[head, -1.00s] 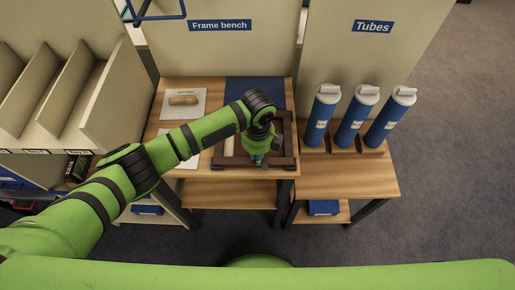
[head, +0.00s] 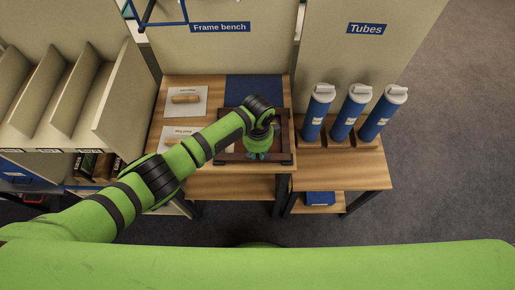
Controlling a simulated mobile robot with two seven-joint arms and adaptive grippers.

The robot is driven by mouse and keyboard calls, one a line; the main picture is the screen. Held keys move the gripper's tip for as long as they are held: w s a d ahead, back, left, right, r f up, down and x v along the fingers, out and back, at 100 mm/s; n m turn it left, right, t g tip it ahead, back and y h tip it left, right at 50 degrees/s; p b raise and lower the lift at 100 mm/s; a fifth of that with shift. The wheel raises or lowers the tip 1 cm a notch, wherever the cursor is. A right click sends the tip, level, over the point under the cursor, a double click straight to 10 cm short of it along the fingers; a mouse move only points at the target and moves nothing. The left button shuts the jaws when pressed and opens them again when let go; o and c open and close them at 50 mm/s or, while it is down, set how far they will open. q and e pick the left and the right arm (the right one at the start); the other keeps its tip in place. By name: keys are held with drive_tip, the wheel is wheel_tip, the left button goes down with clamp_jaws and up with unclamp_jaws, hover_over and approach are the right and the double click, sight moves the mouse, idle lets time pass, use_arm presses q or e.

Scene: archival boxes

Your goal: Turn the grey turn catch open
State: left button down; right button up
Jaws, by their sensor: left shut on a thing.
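A dark brown wooden frame (head: 285,133) lies on the frame bench, at its front right. The catch's angle cannot be told. My right gripper is not in view.
A wooden-handled tool (head: 186,99) lies on a white card at the bench's back left. A blue mat (head: 253,90) lies behind the frame. Several blue tubes (head: 349,111) stand on the right-hand table. A beige divided shelf (head: 60,110) stands at the left.

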use_arm(q)
drive_tip(key=shift+n, duration=0.4)
drive_tip(key=c, duration=1.2)
unclamp_jaws()
drive_tip(key=shift+c, duration=0.2)
wheel_tip(320, 180, up, 12)
